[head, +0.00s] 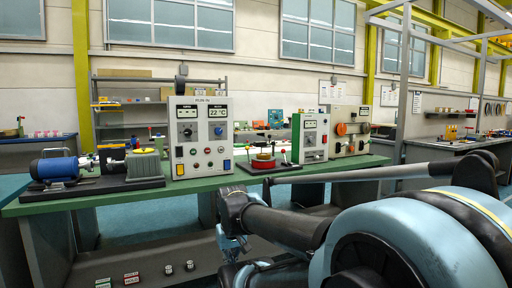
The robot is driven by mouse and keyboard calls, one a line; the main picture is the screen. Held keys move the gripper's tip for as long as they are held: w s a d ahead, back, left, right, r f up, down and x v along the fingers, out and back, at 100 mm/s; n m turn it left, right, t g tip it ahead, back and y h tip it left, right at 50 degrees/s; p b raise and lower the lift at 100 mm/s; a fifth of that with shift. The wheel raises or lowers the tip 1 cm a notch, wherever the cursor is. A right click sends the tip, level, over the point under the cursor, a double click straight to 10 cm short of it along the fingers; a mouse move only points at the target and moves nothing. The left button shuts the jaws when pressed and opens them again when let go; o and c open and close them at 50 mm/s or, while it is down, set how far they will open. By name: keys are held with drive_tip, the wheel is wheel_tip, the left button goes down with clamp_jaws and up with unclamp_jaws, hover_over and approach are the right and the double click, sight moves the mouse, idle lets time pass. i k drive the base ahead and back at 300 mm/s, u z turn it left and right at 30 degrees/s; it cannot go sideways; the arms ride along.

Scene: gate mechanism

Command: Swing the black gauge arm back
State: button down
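A small device with a red round body (263,163) stands on a black base plate (285,168) at the middle of the green bench. A dark piece lies across its top, and thin posts with red knobs stand beside it. I cannot tell for sure whether this dark piece is the black gauge arm; it is too small to make out. My gripper (231,243) hangs in front of the bench, below its front edge and apart from the device. Its fingers are too small and partly hidden by my arm, so its opening does not show.
The green bench (110,194) also bears a blue motor (57,168) with a pump at left, a white panel with displays (201,138), a smaller panel (313,137) and a beige panel (349,131). My arm fills the lower right.

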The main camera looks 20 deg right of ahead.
sight(263, 145)
drive_tip(key=i, duration=1)
